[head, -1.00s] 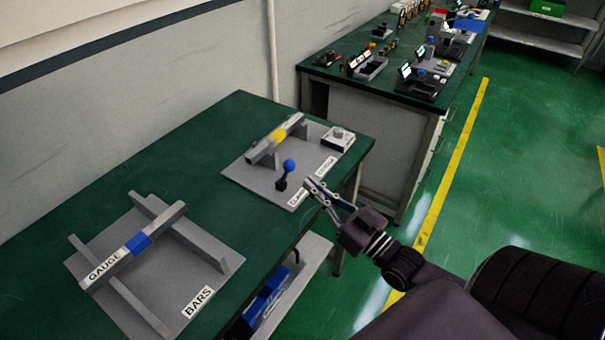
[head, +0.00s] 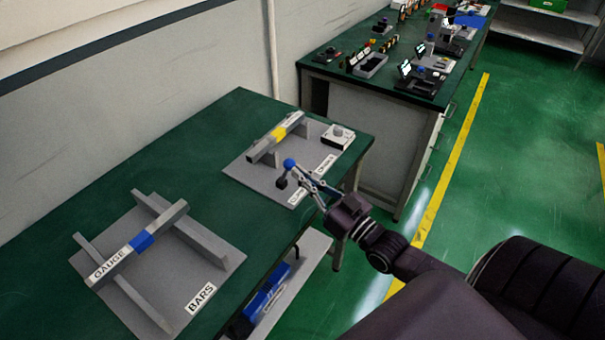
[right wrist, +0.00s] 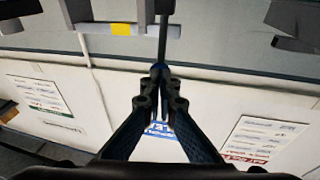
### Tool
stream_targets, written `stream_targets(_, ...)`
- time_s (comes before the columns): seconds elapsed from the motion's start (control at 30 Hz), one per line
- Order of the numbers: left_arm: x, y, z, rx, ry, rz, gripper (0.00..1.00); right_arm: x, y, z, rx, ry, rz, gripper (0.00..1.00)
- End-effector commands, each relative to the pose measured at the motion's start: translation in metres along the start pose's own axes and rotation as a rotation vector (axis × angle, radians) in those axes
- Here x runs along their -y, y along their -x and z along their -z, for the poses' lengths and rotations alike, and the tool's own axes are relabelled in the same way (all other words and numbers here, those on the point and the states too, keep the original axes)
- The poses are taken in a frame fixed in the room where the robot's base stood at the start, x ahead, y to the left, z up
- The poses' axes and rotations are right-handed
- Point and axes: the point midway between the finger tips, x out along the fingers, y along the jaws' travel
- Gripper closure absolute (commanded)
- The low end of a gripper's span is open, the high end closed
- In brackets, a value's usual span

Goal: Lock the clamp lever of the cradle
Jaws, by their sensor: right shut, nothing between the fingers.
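The cradle (head: 262,181) is a grey plate on the green table, with a bar with a yellow band (head: 279,132) resting across its uprights. The clamp lever (head: 290,165) has a blue ball knob and a dark base on the plate's front part. It leans slightly. My right gripper (head: 297,177) is shut and empty, its fingertips right at the lever, close to the knob. In the right wrist view the closed fingertips (right wrist: 160,74) overlap the knob at the end of the dark lever rod (right wrist: 163,38); I cannot tell whether they touch. My left gripper is out of view.
A small white box with a round knob (head: 338,136) sits at the plate's right corner. A gauge bar (head: 113,261) rests on a BARS rack at the front left. A second bench (head: 385,95) stands behind. Blue items lie on a lower shelf (head: 291,292).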

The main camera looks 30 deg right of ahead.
Motion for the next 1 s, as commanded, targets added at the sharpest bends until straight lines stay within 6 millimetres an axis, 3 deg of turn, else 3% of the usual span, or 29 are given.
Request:
stream_targets(0.03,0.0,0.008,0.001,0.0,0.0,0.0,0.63,0.0,-0.002,0.006,0.01,0.002,0.0,1.0)
stream_targets(0.63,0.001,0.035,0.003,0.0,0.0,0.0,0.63,0.002,-0.011,0.012,0.104,0.021,0.0,1.0)
stream_targets(1.0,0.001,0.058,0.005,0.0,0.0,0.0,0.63,0.007,-0.036,0.019,0.099,0.021,0.0,1.0)
